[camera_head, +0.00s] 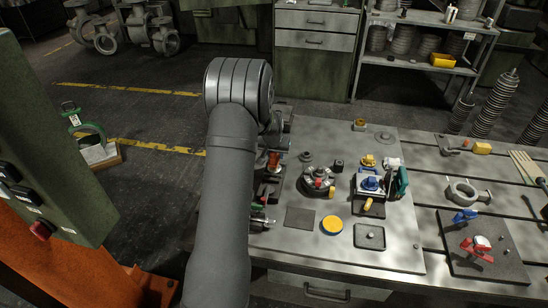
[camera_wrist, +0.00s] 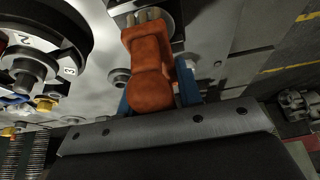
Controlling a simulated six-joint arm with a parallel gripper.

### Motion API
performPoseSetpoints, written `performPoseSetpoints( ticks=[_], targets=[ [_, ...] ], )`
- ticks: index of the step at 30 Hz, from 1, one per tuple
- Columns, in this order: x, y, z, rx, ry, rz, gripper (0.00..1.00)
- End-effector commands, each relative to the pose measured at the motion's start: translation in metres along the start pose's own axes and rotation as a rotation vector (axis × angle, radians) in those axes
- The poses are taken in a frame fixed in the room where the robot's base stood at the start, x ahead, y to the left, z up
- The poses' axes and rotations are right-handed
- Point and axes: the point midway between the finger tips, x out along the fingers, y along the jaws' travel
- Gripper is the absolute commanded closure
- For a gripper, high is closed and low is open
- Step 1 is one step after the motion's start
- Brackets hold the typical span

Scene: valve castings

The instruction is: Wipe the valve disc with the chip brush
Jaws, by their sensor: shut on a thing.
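My gripper (camera_wrist: 160,92) has blue fingers on either side of an orange-brown handle in the wrist view. It is shut on this piece, which looks like the chip brush (camera_wrist: 150,62); pale bristle-like tufts show at its far end. In the head view an orange-red part (camera_head: 273,162) shows beside my arm, and my fingers there are mostly hidden. The brush is apart from a dark round fixture (camera_wrist: 42,42) marked with numbers, at the left of the wrist view. That fixture seems to be the round one (camera_head: 318,182) in the head view. I cannot tell which part is the valve disc.
A blue-topped fixture (camera_head: 370,184), a yellow round item (camera_head: 331,225), a dark square pad (camera_head: 299,217) and a small tray (camera_head: 369,237) are on the metal table. A ring-shaped casting (camera_head: 465,193) and red and blue clamps (camera_head: 478,248) lie at right.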

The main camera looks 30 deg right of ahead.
Motion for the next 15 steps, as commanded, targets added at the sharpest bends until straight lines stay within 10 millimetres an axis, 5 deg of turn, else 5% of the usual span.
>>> performPoseSetpoints(
  ticks=[7,15],
  targets=[
    [0.009,0.000,-0.021,0.000,0.001,0.000,0.89],
    [-0.001,0.000,0.003,0.000,-0.002,0.000,0.89]
  ],
)
